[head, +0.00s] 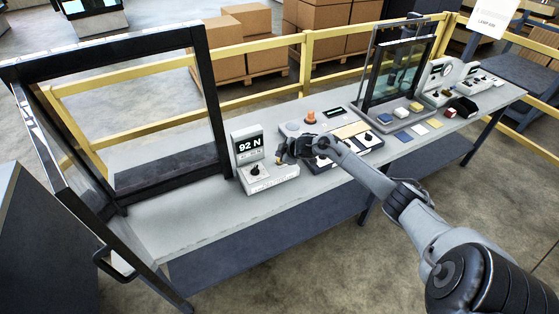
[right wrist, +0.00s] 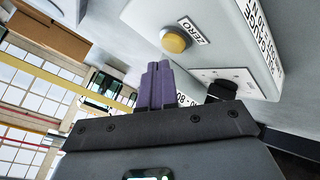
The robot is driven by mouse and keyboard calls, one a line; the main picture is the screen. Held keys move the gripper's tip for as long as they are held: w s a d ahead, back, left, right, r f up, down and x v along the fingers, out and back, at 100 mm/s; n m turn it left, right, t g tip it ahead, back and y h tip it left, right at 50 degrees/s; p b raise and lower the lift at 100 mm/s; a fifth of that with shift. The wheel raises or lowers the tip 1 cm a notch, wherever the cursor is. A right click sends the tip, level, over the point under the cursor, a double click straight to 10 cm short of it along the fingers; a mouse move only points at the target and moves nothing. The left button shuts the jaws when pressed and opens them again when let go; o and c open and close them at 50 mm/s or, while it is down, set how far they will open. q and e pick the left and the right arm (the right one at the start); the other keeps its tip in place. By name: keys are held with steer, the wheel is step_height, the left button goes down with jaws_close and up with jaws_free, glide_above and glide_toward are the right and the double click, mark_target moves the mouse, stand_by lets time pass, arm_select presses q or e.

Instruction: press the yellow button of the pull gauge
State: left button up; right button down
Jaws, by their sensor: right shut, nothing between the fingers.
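The pull gauge (head: 247,163) is a white unit with a dark display reading 92 N. It stands on the grey bench in the head view, left of my right gripper (head: 283,156). In the right wrist view, its yellow button (right wrist: 175,40) is round and sits beside a ZERO label on a pale housing (right wrist: 213,35). My right gripper's purple fingers (right wrist: 158,72) are shut and empty. Their tips appear just below and left of the button, with a visible gap in the picture. In the head view the button is too small to make out clearly. My left gripper is not in view.
A black upright frame (head: 214,100) stands left of the gauge. Panels with controls, an orange knob (head: 311,117) and small coloured blocks (head: 402,136) lie to the right. The bench's left end (head: 180,222) is bare. A yellow rail (head: 262,102) runs behind.

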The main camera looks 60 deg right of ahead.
stand_by(0.3)
steer(key=shift+f, duration=0.1)
steer(key=shift+f, duration=0.3)
stand_by(0.4)
steer(key=shift+f, duration=0.6)
steer(key=shift+r, duration=0.15)
stand_by(0.6)
steer(key=shift+r, duration=0.15)
steer(key=shift+r+p, duration=0.65)
steer(key=shift+p, duration=0.2)
